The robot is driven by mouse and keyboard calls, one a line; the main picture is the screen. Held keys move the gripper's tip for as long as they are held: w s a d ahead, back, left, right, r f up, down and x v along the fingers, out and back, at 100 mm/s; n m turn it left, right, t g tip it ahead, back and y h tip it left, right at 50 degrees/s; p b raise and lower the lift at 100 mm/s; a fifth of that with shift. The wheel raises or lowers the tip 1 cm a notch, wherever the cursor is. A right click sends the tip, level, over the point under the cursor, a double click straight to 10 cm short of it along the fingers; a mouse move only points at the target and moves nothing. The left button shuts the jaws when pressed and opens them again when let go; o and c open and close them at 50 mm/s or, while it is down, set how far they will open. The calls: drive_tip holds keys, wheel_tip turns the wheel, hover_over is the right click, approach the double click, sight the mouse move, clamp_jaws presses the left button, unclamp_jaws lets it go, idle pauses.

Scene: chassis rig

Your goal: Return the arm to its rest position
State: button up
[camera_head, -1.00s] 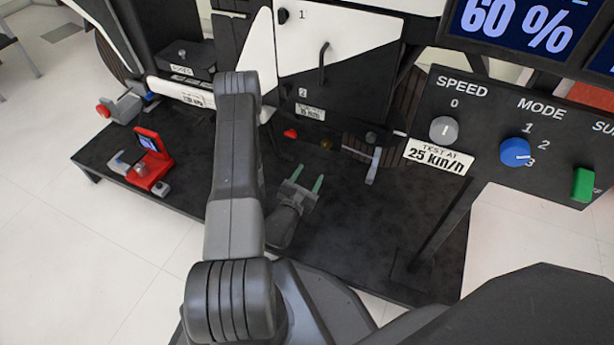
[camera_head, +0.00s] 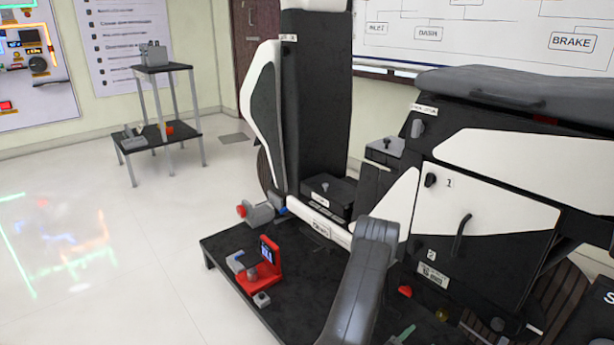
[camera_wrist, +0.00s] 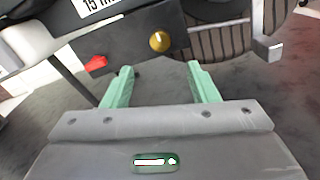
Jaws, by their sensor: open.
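My gripper (camera_wrist: 160,88) shows in the wrist view with its two green fingers wide apart and nothing between them. In the head view my grey arm (camera_head: 365,275) rises at the lower middle, and only a green fingertip shows at the bottom edge; the rest of the gripper is out of frame or hidden. In the wrist view a yellow knob (camera_wrist: 159,41) and a red knob (camera_wrist: 96,64) are on the dark rig ahead of the fingers, apart from them.
The chassis rig stands on a black platform (camera_head: 225,262). A red device with a small screen (camera_head: 262,268) and a grey part with a red end (camera_head: 258,213) sit at its left. A small shelf stand (camera_head: 160,72) is at back left. Open floor (camera_head: 100,190) lies left.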

sight(441, 317)
drive_tip(key=b+x, duration=0.2)
drive_tip(key=x, duration=0.9)
drive_tip(key=shift+d+b, duration=0.1)
drive_tip(key=shift+b, duration=0.25)
drive_tip(key=shift+s, duration=0.1)
